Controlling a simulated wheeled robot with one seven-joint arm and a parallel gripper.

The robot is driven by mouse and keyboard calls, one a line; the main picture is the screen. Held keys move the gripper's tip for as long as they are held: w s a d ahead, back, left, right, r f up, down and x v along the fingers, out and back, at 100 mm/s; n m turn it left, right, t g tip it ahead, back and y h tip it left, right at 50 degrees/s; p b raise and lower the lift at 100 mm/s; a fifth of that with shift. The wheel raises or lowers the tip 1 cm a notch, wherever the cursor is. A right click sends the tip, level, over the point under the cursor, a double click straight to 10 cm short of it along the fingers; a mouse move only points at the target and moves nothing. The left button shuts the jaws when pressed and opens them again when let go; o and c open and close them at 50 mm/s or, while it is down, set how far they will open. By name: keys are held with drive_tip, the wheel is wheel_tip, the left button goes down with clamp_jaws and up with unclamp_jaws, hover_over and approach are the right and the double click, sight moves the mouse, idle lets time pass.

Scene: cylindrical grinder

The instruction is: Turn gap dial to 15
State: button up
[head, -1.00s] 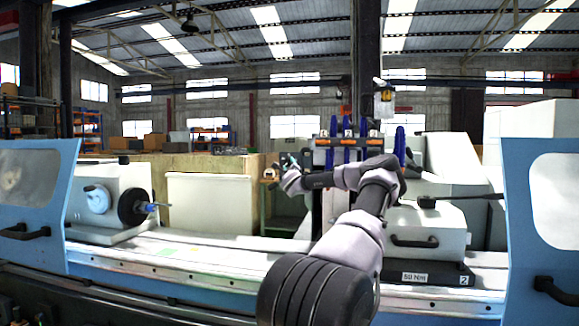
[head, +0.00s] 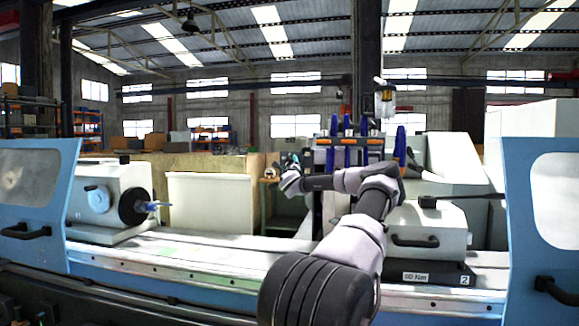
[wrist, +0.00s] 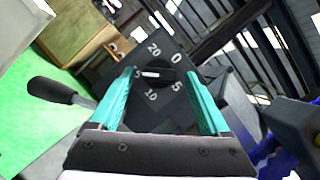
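The gap dial (wrist: 172,96) is a dark square plate in the wrist view with white numbers 0, 5, 10 and 20. A number at its left, partly covered by my left finger, shows only a 5. The dial's knob (wrist: 153,73) is a dark bar with a white mark, lying roughly level in the picture, its mark toward the partly covered number. My gripper (wrist: 158,74) has two teal fingers spread on either side of the knob, with gaps visible; contact is not clear. In the head view my gripper (head: 288,166) is small beside the dark dial panel.
A black lever handle (wrist: 58,92) stands left of my fingers in the wrist view. A blue-and-dark part (wrist: 295,125) lies at the lower right. In the head view, a tailstock (head: 425,235) is right of my arm, and the workhead (head: 105,195) is far left.

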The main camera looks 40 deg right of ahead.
drive_tip(key=v, duration=1)
drive_tip(key=shift+s+a, duration=0.25)
drive_tip(key=shift+s, duration=0.1)
drive_tip(key=shift+f, duration=0.1)
